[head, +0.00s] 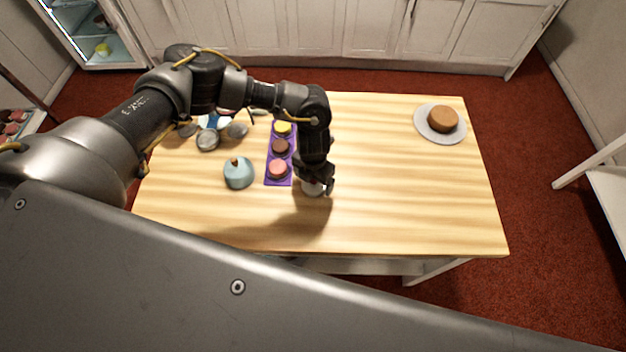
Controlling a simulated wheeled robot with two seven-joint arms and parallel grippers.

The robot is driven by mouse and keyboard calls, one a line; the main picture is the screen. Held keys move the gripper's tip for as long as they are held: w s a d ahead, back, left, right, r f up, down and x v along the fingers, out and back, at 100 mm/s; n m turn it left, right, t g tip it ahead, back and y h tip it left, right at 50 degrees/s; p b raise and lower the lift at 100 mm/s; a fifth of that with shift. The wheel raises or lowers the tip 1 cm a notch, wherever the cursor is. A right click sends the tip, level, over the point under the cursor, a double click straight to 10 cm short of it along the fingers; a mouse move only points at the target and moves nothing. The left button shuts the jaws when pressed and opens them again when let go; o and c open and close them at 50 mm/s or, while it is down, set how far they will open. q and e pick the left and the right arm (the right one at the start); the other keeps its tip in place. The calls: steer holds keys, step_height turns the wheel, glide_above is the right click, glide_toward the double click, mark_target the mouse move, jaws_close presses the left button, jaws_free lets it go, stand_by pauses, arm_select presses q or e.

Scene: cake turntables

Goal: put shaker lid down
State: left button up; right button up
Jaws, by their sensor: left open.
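My left gripper (317,187) points down just above the wooden table, right of the purple tray. It is open. A small pale round thing (311,189), which looks like the shaker lid, sits at its fingertips, low at the table surface. The gripper partly hides it, so I cannot tell whether the fingers touch it. A rounded light-blue container (238,173) stands on the table to the left; I cannot tell whether it is the shaker. My right gripper is out of view.
The purple tray (267,180) holds several round cakes. Grey round items (208,140) lie at the table's back left, partly behind my arm. A plate (424,131) with a brown cake (443,119) stands at the back right. The wooden table (400,195) is clear at centre right.

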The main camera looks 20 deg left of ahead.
mark_target(313, 181)
arm_select(q)
step_height(313, 181, up, 11)
steer(key=b, duration=0.2)
steer(key=shift+s+f, duration=0.1)
steer(key=shift+f, duration=0.05)
stand_by(0.5)
